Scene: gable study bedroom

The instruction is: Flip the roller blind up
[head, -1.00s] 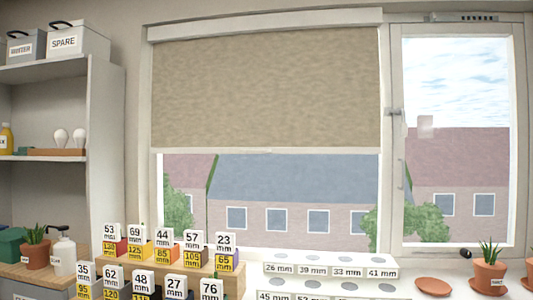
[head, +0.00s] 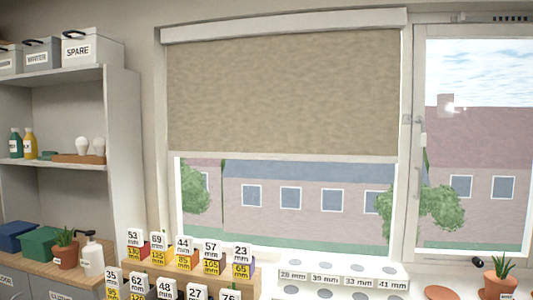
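The beige roller blind (head: 285,95) hangs from a white cassette (head: 285,25) at the top of the left window pane. It covers a little over the upper half of that pane. Its pale bottom bar (head: 285,157) is level and hangs clear of the sill. Below it the glass shows a building and trees. Neither of my grippers is in the head view.
Labelled blocks on a wooden stepped rack (head: 222,282) and a white holder with round holes (head: 340,270) stand below the window. A potted plant (head: 500,277) is at right. Shelves with storage boxes (head: 90,50) and bottles are at left.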

